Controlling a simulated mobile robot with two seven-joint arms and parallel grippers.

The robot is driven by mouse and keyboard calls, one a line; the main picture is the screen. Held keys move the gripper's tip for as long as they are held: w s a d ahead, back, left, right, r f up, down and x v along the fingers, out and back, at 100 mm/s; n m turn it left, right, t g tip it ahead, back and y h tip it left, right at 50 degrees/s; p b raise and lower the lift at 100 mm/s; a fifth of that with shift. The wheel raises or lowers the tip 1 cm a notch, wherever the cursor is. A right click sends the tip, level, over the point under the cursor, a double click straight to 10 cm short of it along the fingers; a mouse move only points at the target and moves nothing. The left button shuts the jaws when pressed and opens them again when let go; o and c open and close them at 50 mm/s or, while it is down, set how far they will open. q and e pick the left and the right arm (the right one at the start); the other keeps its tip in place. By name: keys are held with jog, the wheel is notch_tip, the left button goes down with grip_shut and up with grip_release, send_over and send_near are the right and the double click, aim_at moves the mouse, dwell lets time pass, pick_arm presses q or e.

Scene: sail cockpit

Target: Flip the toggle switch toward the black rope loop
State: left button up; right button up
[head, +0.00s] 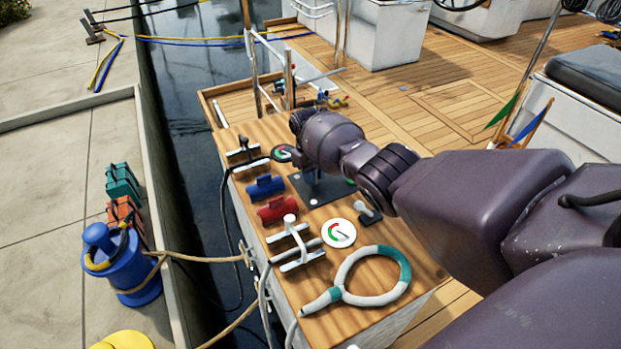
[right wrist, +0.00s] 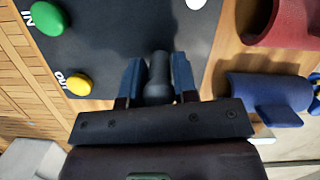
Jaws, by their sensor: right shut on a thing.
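My right gripper (head: 299,165) reaches over the black panel (head: 322,187) on the wooden console. In the right wrist view its two blue fingers (right wrist: 158,80) are shut on a dark grey rounded knob, which looks like the toggle switch (right wrist: 158,64). The switch's base is hidden by the gripper, and I cannot tell which way it leans. In the head view the gripper hides the switch. A dark coil (head: 608,11) shows at the top right edge; I cannot tell whether it is the black rope loop. My left gripper is not in view.
The panel carries a green button (right wrist: 47,18) and a yellow button (right wrist: 78,84). Blue (head: 265,187) and red (head: 277,210) fittings and a cleat (head: 292,243) stand to its left. A white gauge (head: 338,233), a small lever (head: 369,207) and a grey-teal rope ring (head: 348,290) are nearer.

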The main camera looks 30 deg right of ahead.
jog(key=g+b, duration=0.1)
jog(key=f+g+b, duration=0.1)
jog(key=shift+w+f+g+b, duration=0.3)
jog(key=shift+b, duration=0.05)
jog(key=shift+w+r+g+b, duration=0.15)
jog(key=shift+w+g+b, duration=0.15)
jog(key=shift+g+b, duration=0.7)
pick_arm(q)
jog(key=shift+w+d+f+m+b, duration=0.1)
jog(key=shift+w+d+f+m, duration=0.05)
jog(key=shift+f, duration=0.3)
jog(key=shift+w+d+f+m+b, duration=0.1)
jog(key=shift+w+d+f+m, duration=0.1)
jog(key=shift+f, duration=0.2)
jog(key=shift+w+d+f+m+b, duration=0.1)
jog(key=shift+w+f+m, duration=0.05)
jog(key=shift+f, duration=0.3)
pick_arm(e)
jog(key=shift+w+r, duration=0.1)
jog(key=shift+r, duration=0.2)
jog(key=o, duration=0.9)
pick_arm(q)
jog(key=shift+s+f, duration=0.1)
pick_arm(e)
jog(key=shift+w+r, duration=0.15)
